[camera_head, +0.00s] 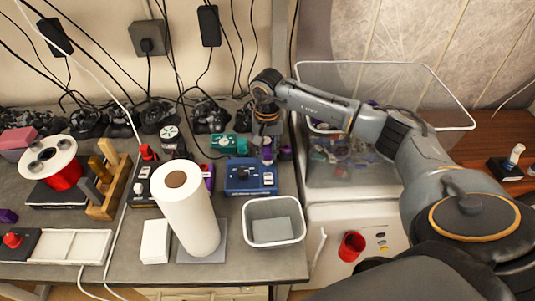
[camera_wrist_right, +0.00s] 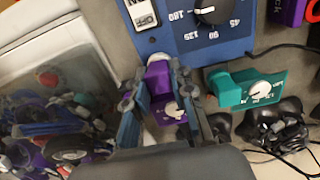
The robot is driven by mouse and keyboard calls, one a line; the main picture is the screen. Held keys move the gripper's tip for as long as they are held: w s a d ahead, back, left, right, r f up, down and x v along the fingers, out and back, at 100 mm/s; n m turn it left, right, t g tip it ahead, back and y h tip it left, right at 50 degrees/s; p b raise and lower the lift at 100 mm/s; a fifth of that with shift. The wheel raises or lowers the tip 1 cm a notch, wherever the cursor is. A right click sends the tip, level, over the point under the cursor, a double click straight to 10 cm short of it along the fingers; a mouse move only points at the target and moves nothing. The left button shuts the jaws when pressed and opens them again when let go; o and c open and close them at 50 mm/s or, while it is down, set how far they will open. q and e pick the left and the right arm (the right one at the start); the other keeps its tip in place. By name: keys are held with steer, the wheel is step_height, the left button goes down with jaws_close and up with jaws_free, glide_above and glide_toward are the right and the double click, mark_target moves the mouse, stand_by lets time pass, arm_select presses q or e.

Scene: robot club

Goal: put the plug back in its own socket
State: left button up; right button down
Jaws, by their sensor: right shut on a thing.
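My right gripper (camera_head: 267,132) points down at the back right edge of the bench. In the wrist view its fingers (camera_wrist_right: 157,86) are shut on a purple block (camera_wrist_right: 160,75) with a pale round dial. The purple block also shows just under the gripper in the head view (camera_head: 267,155). I cannot tell whether this block is the plug. A grey wall socket (camera_head: 147,45) at the back has a dark plug and cable at it. No empty socket is clearly visible. My left gripper is not in view.
A blue box with a dial (camera_head: 250,178) and a teal block (camera_head: 228,143) are close to the gripper. A paper roll (camera_head: 190,215) and a grey bin (camera_head: 273,239) stand in front. A clear tub (camera_head: 345,175) stands to the right. Black cables hang behind.

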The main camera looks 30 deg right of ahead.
mark_target(267, 150)
steer(key=shift+r+p, duration=0.55)
steer(key=shift+r, duration=0.7)
stand_by(0.4)
steer(key=shift+r+p, duration=0.6)
steer(key=shift+r, duration=1)
